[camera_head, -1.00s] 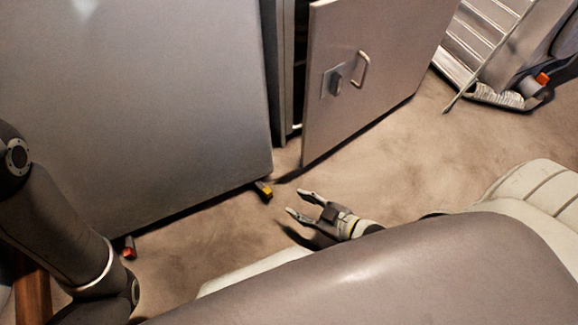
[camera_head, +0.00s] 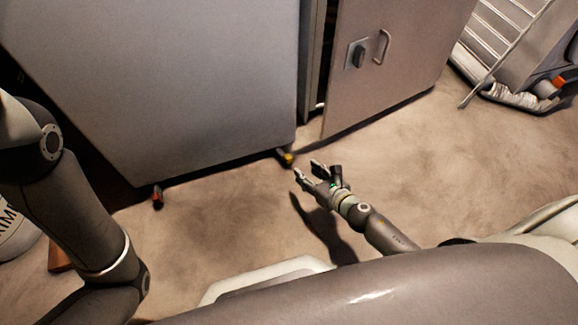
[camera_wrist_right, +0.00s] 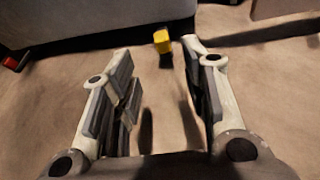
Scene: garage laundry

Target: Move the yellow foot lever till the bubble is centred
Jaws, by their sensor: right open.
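The yellow foot lever (camera_head: 287,157) sticks out at the bottom right corner of the large grey cabinet (camera_head: 160,85), just above the floor. In the right wrist view the yellow lever (camera_wrist_right: 162,41) shows ahead, between and beyond the two fingers. My right gripper (camera_head: 307,172) is open and empty, low over the floor, a little right of and nearer than the lever, apart from it. It also fills the lower part of the right wrist view (camera_wrist_right: 157,58). My left arm shows at the left, but its gripper is out of view. I cannot see any bubble.
A red foot lever (camera_head: 157,197) is at the cabinet's lower left corner, also in the right wrist view (camera_wrist_right: 14,62). A cabinet door (camera_head: 393,65) with a handle stands open to the right. A ladder (camera_head: 505,40) leans at the far right. The floor (camera_head: 450,165) right of my gripper is clear.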

